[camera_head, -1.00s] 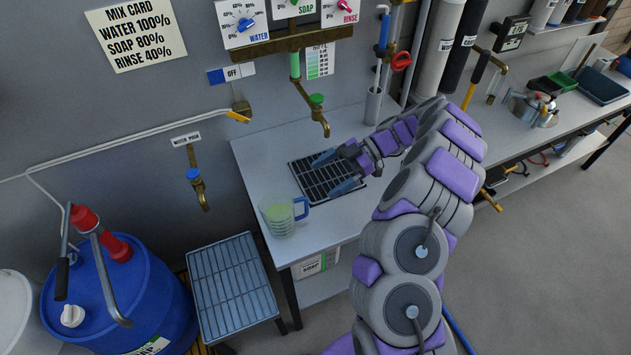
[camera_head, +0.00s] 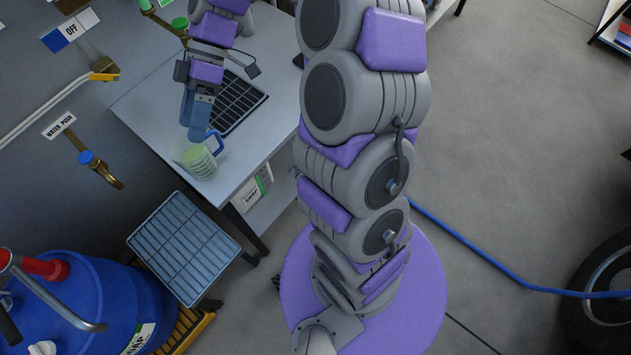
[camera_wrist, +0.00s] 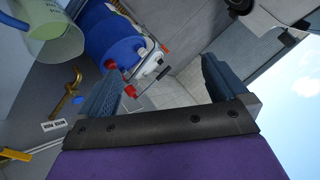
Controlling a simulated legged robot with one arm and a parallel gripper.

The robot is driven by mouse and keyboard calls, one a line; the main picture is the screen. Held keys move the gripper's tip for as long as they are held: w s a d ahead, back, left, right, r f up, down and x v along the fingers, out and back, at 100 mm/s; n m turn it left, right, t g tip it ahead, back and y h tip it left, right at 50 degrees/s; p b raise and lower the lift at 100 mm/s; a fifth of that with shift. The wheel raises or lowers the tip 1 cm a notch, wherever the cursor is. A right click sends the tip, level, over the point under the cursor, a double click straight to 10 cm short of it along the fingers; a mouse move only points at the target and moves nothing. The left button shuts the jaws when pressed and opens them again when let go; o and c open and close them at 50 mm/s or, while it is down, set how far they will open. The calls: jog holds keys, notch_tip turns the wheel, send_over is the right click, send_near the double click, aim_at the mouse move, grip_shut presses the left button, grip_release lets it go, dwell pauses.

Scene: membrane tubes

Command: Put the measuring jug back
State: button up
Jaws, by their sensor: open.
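The clear measuring jug (camera_head: 197,164) with a blue handle stands upright near the front left corner of the bench (camera_head: 150,112). It holds pale green liquid. My gripper (camera_head: 197,132) is close behind the jug, near its handle, in the head view. In the wrist view the jug (camera_wrist: 55,42) is at the top left, outside the jaws. My gripper (camera_wrist: 162,68) is open there, with nothing between its fingers. I cannot tell whether a finger touches the jug. The dark drip grate (camera_head: 238,103) lies in the bench to the right of the jug and is bare.
A slatted metal stand (camera_head: 183,250) is below left of the bench. A blue drum (camera_head: 85,310) with a red pump stands at the lower left. A brass water tap (camera_head: 103,171) sticks out from the wall left of the jug. A blue hose (camera_head: 480,252) crosses the floor.

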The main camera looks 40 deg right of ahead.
jog(key=s+d+m+t+h, duration=0.1)
jog(key=s+d+m+h, duration=0.3)
jog(key=s+m, duration=0.4)
jog(key=s+d+m+t+h, duration=0.2)
jog(key=s+d+m+h, duration=0.2)
jog(key=s, duration=1.2)
jog(key=shift+s+d+f+m+t+h, duration=0.25)
jog(key=shift+d+f+m, duration=0.2)
jog(key=shift+d+m, duration=1.3)
jog(key=shift+a, duration=0.3)
jog(key=shift+a, duration=0.3)
jog(key=shift+d, duration=0.15)
